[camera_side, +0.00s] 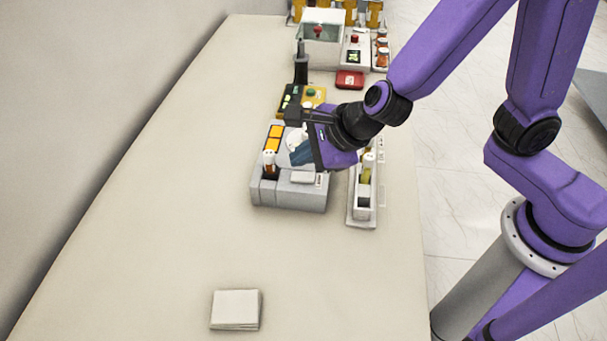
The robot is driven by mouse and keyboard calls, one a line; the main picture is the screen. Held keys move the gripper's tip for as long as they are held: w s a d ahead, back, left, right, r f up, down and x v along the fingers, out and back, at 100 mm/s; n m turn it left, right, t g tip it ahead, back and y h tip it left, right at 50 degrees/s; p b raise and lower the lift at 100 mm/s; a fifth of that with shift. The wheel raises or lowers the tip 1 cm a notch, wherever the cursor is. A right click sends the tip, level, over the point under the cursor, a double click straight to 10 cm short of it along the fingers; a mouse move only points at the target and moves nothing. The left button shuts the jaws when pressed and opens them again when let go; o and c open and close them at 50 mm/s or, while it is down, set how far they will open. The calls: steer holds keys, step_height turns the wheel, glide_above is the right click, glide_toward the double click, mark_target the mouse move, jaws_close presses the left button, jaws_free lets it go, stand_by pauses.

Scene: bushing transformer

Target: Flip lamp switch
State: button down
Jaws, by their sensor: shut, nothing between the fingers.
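My gripper (296,158) is shut and empty, over the grey device box (300,195) at the middle of the table. The box has orange panels (275,137) at its back left and a white-topped brown post (269,162) on its left. A small pale block (302,177) shows at the front of its top. I cannot tell which part is the lamp switch. My gripper hides part of the box's top, and I cannot tell whether the fingertips touch it.
A narrow white tray (361,214) stands right of the box. Behind are a yellow and black device (302,98), a red box (349,79) and a clear-sided white case (321,50). A white stack (235,309) lies in front. The table's front left is clear.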

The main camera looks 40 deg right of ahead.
mark_target(301, 174)
steer(key=shift+s+f, duration=0.1)
steer(key=shift+f, duration=0.7)
steer(key=shift+f, duration=0.1)
stand_by(1.5)
steer(key=shift+d+f, duration=0.1)
steer(key=shift+f, duration=0.2)
steer(key=shift+s+d+f, duration=0.2)
steer(key=shift+d+f, duration=0.1)
steer(key=shift+f, duration=0.3)
stand_by(1.1)
steer(key=shift+r, duration=0.1)
steer(key=shift+w+r, duration=0.1)
steer(key=shift+r, duration=0.3)
steer(key=shift+a, duration=0.1)
steer(key=shift+w+a+r, duration=0.15)
steer(key=shift+a+r, duration=0.05)
steer(key=shift+r, duration=1.1)
steer(key=shift+w+a+r, duration=0.1)
steer(key=shift+a+r, duration=0.05)
steer(key=shift+r, duration=1.15)
